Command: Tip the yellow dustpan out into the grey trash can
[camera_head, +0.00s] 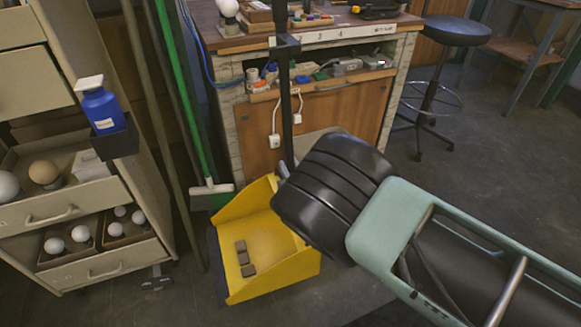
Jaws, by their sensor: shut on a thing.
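The yellow dustpan (275,283) is low in the middle of the head view, at or just above the floor; I cannot tell if it touches. Its open side faces the lower left. Several small grey-brown blocks (243,257) and a low tan heap (268,243) lie in it. Its long black handle (287,110) stands upright behind it. My gripper (283,171) shows only as a small dark piece at the handle, beside my black arm link that hides most of it. It is shut on the handle. I see no grey trash can that I can make out.
A drawer cabinet (95,225) with bulbs stands at the left, with a blue bottle (102,110) in a holder. A workbench (340,105) is behind, a stool (455,32) at the right.

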